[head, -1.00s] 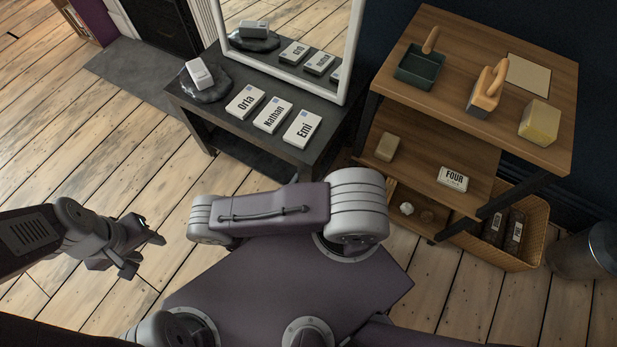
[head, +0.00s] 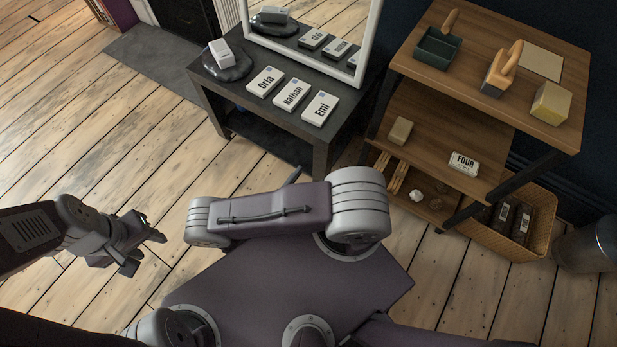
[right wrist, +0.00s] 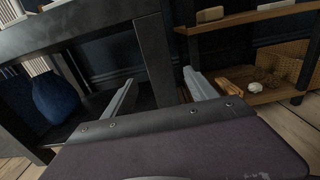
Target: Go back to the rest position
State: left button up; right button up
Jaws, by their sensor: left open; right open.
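My left gripper (head: 146,252) is at the left of the head view, open and empty above the wooden floor. My right gripper (right wrist: 158,88) shows in the right wrist view, its two fingers apart with nothing between them. It points towards a dark table (right wrist: 153,60) and the lower part of a wooden shelf. In the head view my purple arm link hides most of the right gripper; only a small dark tip shows above it.
The dark table (head: 323,158) carries a mirror, three white name boxes (head: 292,94) and a white box on a dark stone (head: 226,70). The wooden shelf unit (head: 470,48), a wicker basket (head: 541,225) and a metal bin (head: 585,250) stand right. Floor at left is clear.

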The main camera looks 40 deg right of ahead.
jog(key=shift+f, duration=0.1)
dwell(0.4)
jog(key=s+a+r+m+g+y+p, duration=0.1)
jog(key=a+r+m+g+y+p, duration=0.1)
jog(key=a+r+m+g+y, duration=0.45)
jog(key=s+a+r+m+g+y+p, duration=0.1)
jog(key=r+m+g+y+p, duration=0.15)
jog(key=r+m+y, duration=0.8)
jog(key=w+r+m+t+p, duration=0.1)
jog(key=r+m+t+p, duration=0.1)
jog(key=r+p, duration=1.7)
jog(key=w+r+m+t+p, duration=0.2)
jog(key=r+m+p, duration=0.1)
jog(key=r+p, duration=1.6)
notch_tip(320, 180, up, 7)
jog(key=shift+w+d+r+p, duration=0.1)
jog(key=shift+w+d+p, duration=0.2)
jog(key=shift+d, duration=0.15)
